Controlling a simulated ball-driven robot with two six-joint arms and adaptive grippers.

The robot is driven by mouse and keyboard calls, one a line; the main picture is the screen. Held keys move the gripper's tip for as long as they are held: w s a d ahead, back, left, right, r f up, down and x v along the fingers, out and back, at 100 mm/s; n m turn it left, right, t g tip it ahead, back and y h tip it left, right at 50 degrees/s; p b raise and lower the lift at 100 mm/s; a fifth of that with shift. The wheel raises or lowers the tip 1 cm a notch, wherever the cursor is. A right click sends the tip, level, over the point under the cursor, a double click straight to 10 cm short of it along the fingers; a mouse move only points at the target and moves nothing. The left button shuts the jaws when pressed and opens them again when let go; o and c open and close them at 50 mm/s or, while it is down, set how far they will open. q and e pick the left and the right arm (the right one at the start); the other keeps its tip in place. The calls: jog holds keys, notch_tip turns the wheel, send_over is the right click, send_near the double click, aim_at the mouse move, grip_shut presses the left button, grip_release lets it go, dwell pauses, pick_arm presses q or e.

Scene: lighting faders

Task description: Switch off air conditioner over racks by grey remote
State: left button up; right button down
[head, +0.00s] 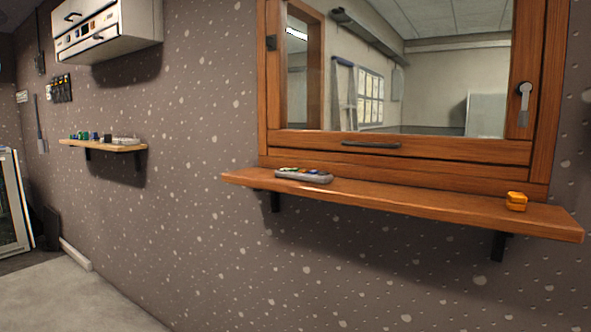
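A grey device with coloured buttons (318,179), which looks like a remote, lies on the wooden shelf (420,202) under the window. No hand is near it. I cannot make out its markings. A rack-like cabinet with a pale frame (20,247) shows at the left edge, cut off by the picture. A white wall box (128,22) with dark handles and a small panel hangs at the upper left. I cannot tell whether it is an air conditioner, and I see no clear one over the rack. Neither of my grippers is in view.
An orange object (516,201) sits at the shelf's right end. The wood-framed window (400,147) stands above the shelf. A smaller shelf (128,148) with several small items juts from the wall at left. Bare floor (70,300) is clear at the lower left.

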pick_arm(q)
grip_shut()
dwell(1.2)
